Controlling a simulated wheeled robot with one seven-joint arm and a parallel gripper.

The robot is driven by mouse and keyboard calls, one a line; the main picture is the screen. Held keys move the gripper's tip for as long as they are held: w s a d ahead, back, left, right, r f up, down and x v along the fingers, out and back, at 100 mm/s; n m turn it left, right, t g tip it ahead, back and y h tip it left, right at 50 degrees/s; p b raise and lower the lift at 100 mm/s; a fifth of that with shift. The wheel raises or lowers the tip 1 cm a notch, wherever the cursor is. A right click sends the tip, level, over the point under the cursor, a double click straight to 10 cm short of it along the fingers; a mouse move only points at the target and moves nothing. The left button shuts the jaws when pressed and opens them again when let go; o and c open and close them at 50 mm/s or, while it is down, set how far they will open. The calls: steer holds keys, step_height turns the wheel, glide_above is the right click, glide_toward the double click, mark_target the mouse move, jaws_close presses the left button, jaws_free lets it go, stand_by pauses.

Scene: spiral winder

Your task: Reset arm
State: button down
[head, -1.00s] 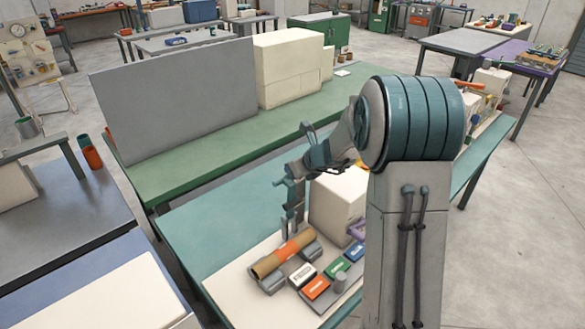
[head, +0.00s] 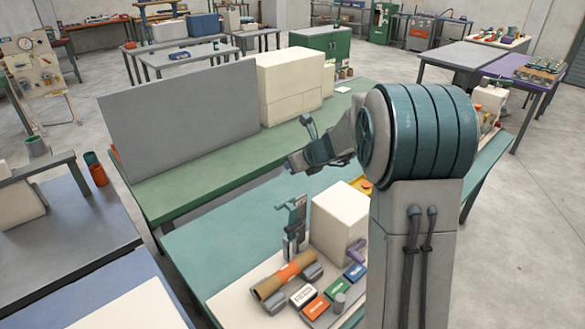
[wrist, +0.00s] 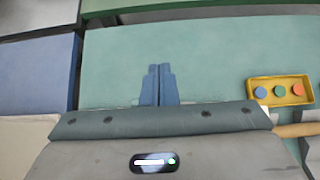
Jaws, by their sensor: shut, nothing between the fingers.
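My gripper (wrist: 160,85) shows in the wrist view with its two blue fingers together and nothing between them, over bare teal tabletop. In the head view my gripper (head: 292,163) is raised above the teal workbench (head: 215,245), pointing left. It is apart from the grey upright fixture (head: 295,228) below it. A brown roll with an orange band (head: 288,272) lies in a grey cradle near the front of the bench.
A cream block (head: 338,215) stands beside the fixture. Several coloured blocks (head: 316,306) lie in front of it. A yellow panel with round buttons (wrist: 280,91) is at right in the wrist view. A green bench with a grey panel (head: 180,120) stands behind.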

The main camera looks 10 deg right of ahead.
steer(key=s+a+r+n+g+b, duration=0.1)
steer(key=s+a+n+g+b, duration=0.1)
steer(key=s+n, duration=0.7)
steer(key=s+a+r+n+g+b, duration=0.1)
steer(key=s+a+n+b, duration=0.1)
steer(key=s+n, duration=0.65)
steer(key=s+d+f+n+g+h+b, duration=0.1)
steer(key=s+d+f+n+h, duration=0.1)
steer(key=s+n, duration=0.4)
steer(key=s+d+f+n+h+b, duration=0.1)
steer(key=s+n, duration=0.5)
steer(key=s, duration=0.6)
steer(key=shift+s+d+f+g+h, duration=0.4)
steer(key=shift+d+f+h, duration=0.4)
steer(key=shift+d+h, duration=0.4)
